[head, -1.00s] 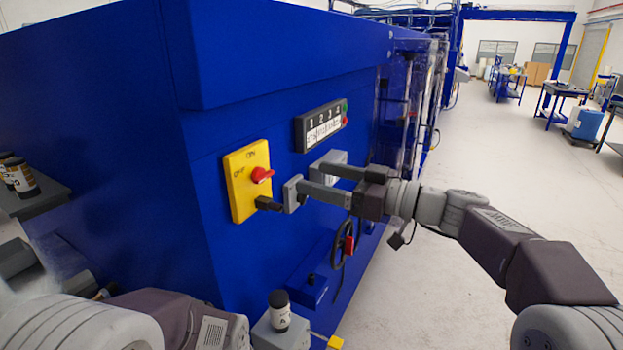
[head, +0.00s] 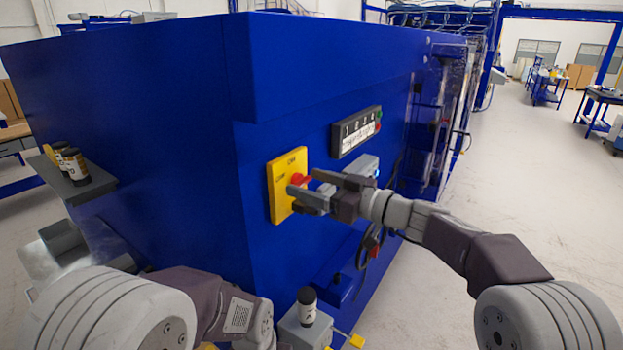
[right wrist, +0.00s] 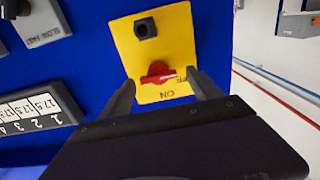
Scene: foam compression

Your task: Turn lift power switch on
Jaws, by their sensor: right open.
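The yellow switch panel (head: 283,206) is on the blue machine's side, with ON and OFF labels and a red rotary knob (head: 301,180). In the right wrist view the red knob (right wrist: 158,72) lies crosswise, one end towards the OFF label. My right gripper (head: 301,192) is open in front of the panel. In the right wrist view its fingers (right wrist: 161,80) stand either side of the knob, with visible gaps. I cannot tell whether they touch the panel. A black square fitting (right wrist: 146,28) is also on the panel. My left gripper is not in view.
A numbered counter box (head: 356,132) and a grey box (head: 360,166) sit beside the panel on the blue machine (head: 190,130). A hanging cable (head: 372,242) is below. A small bottle (head: 307,305) stands near my left arm.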

